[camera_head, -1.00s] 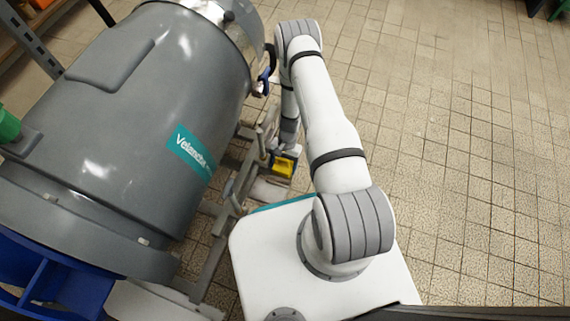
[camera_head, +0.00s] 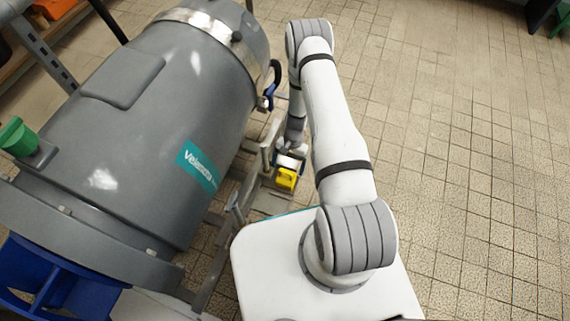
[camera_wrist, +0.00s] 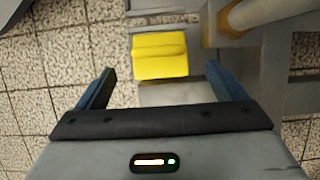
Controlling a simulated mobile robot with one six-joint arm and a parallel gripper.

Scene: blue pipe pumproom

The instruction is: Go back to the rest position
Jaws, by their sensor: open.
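My gripper (camera_wrist: 160,69) is open in the wrist view, with its two dark blue fingers spread wide and nothing between them. A yellow block-like piece (camera_wrist: 159,56) lies beyond the fingertips, on or beside the grey metal frame. It looks apart from both fingers. In the head view my arm reaches away and bends down beside the big grey machine. The gripper end there is small and partly hidden, close to the same yellow piece (camera_head: 287,179).
The grey machine (camera_head: 150,130) with a teal label stands at the left, close to my arm. A blue handle (camera_head: 271,88) sticks out from it. Metal frame bars (camera_head: 236,205) run along its foot.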

